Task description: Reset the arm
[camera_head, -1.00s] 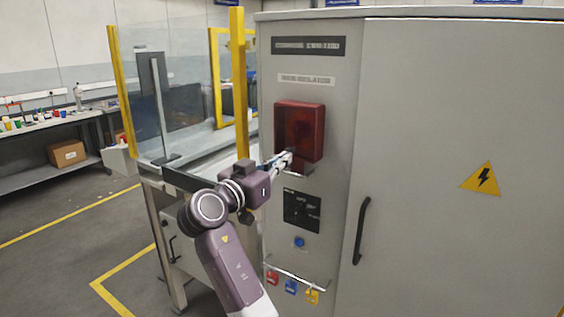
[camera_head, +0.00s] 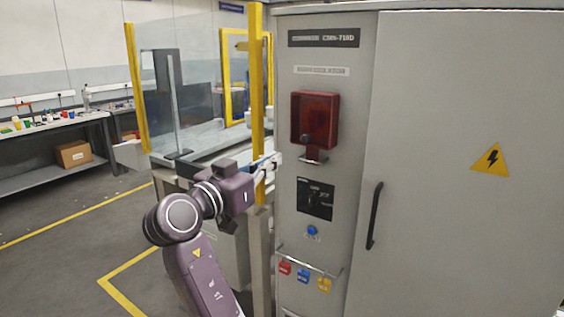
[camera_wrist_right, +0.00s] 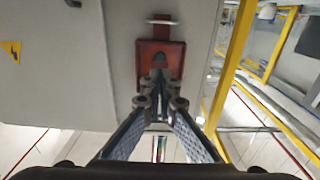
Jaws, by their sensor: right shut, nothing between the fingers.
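My right gripper (camera_head: 271,163) is shut and empty, held in the air just left of the grey cabinet's front face (camera_head: 352,150). Its fingers also show in the right wrist view (camera_wrist_right: 159,88), pointing toward a red box. The red box (camera_head: 314,120) with a dark knob inside is mounted high on the cabinet; in the right wrist view it (camera_wrist_right: 176,52) lies behind the fingertips. In the head view the gripper is apart from the box. My left gripper is not in view.
Below the red box are a black switch panel (camera_head: 315,199), a blue button (camera_head: 313,230) and a rail with red, blue and yellow tags (camera_head: 304,275). A black door handle (camera_head: 375,216) sticks out. A yellow-framed clear guard (camera_head: 258,90) stands close behind the arm. Open floor lies left.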

